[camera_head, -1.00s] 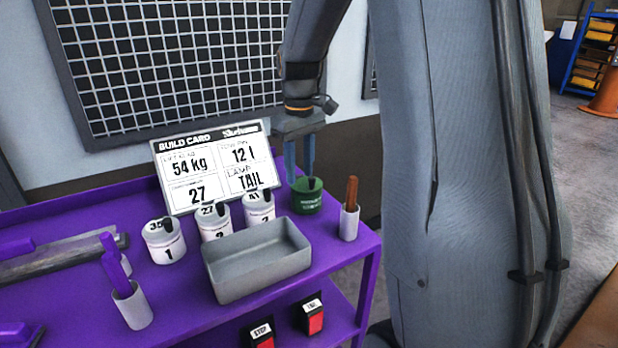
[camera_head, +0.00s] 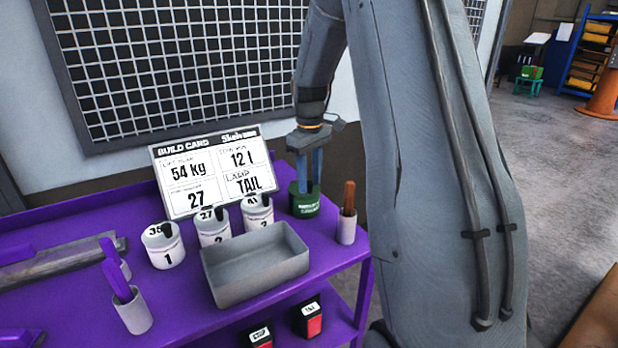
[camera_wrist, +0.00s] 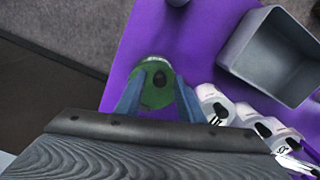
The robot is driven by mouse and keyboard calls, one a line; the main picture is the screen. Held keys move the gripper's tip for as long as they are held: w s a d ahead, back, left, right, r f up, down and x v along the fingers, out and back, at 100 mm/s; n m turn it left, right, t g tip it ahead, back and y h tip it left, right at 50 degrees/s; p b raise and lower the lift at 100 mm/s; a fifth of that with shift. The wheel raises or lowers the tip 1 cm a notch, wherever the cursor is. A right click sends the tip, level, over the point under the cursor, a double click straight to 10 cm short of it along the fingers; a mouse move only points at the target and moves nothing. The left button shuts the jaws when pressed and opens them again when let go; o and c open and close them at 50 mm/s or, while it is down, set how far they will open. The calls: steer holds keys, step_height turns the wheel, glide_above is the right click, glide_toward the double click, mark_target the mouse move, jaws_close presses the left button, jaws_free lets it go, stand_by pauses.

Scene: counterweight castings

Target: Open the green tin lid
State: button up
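The green tin (camera_head: 305,209) stands upright at the back right of the purple trolley top. The lid appears seated on the tin. Whether the fingertips touch the lid cannot be told.
A white cup with a brown handle (camera_head: 347,228) stands close to the tin's right. White numbered pots (camera_head: 257,211) stand to its left. A grey open bin (camera_head: 255,268) is in front. The build card (camera_head: 213,173) stands behind the pots. The trolley's right edge is near.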

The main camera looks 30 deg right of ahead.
steer(key=shift+f, duration=0.1)
jaws_close()
steer(key=shift+a, duration=0.1)
